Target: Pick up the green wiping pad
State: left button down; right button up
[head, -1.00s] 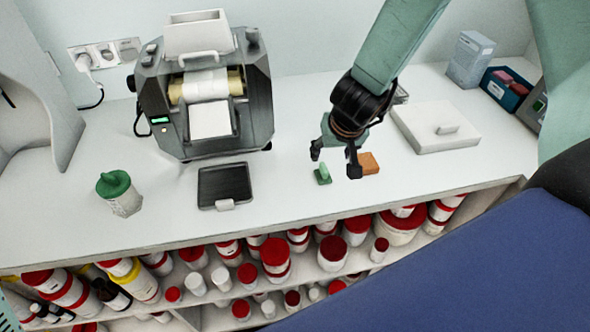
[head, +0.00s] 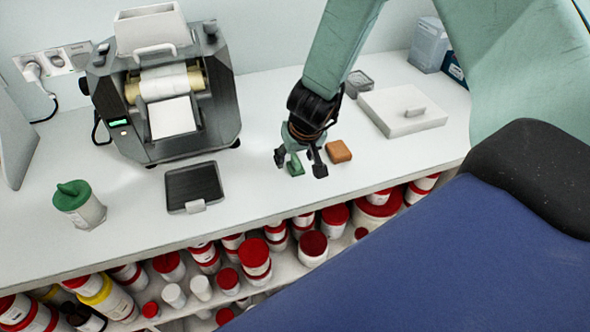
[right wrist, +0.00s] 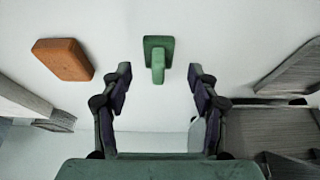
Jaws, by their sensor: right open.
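The green wiping pad (head: 295,167) lies on the white counter, a small green block with a raised grip. In the right wrist view the pad (right wrist: 158,57) shows ahead of and between my open fingers, with its grip pointing towards me. My right gripper (head: 300,166) is open and empty, with its fingertips around the pad's place in the head view. In the right wrist view the gripper (right wrist: 159,75) shows clear space between its fingers and the pad, not touching it. My left gripper is not in view.
An orange-brown block (head: 338,151) lies close to the right of the gripper. A white lidded slab (head: 403,110) is further right. A green-lidded jar (head: 79,205) is far left. Red-lidded jars fill the shelf below.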

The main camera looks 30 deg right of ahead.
aim_at(296, 158)
jog(key=shift+x, duration=0.8)
jog(key=shift+w+d+f, duration=0.1)
jog(key=shift+w+d, duration=0.05)
jog(key=shift+d, duration=0.05)
jog(key=shift+a, duration=0.15)
jog(key=c, duration=1)
notch_tip(296, 158, up, 8)
jog(key=p, duration=0.6)
jog(key=shift+r+p, duration=0.9)
jog(key=shift+r, duration=0.15)
